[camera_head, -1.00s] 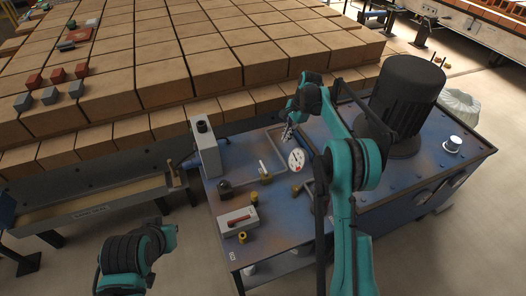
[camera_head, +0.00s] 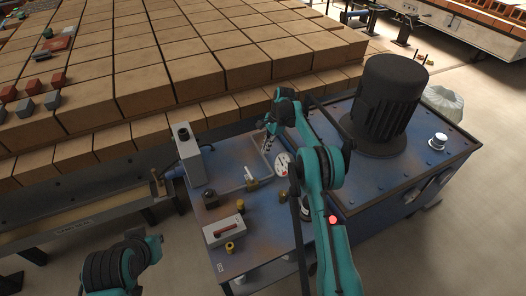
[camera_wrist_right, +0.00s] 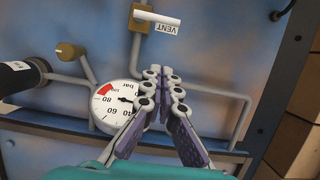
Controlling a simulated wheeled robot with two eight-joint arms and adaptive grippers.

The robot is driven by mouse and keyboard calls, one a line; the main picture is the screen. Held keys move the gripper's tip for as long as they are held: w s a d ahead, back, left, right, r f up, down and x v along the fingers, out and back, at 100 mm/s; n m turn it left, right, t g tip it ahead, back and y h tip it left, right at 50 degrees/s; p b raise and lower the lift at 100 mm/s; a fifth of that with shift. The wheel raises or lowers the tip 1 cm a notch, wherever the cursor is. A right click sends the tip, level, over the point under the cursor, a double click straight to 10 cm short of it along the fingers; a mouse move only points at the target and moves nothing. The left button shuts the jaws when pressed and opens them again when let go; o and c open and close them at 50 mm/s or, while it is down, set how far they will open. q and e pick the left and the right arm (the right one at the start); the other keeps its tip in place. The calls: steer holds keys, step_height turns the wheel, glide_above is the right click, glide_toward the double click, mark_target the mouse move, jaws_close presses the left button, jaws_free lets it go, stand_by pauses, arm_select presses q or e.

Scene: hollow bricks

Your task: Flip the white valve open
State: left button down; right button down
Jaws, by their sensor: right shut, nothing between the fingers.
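The white valve (camera_head: 250,173) has a small white lever on a pipe above the blue bench. In the right wrist view its white handle (camera_wrist_right: 157,15) lies roughly crosswise at the top, beside a white VENT label (camera_wrist_right: 166,28). My right gripper (camera_head: 270,128) is shut and empty, beyond and right of the valve in the head view. In the right wrist view its fingertips (camera_wrist_right: 160,72) are together below the handle and apart from it. Of my left arm only links show at the lower left; its gripper is out of view.
A round pressure gauge (camera_head: 282,163) stands right of the valve, partly behind the fingers in the wrist view. Grey pipes, brass fittings (camera_head: 240,206), a grey box (camera_head: 187,153) and a red-handled switch box (camera_head: 223,231) crowd the bench. A black motor (camera_head: 388,105) stands right.

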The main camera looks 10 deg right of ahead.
mark_target(249, 174)
steer(key=b+x, duration=0.2)
steer(key=x, duration=0.6)
steer(key=shift+b, duration=0.35)
steer(key=shift+s+a+f+b, duration=0.15)
steer(key=shift+a+b, duration=0.3)
steer(key=shift+a, duration=0.75)
steer(key=shift+s+a, duration=0.2)
steer(key=shift+a, duration=0.4)
steer(key=shift+a, duration=0.2)
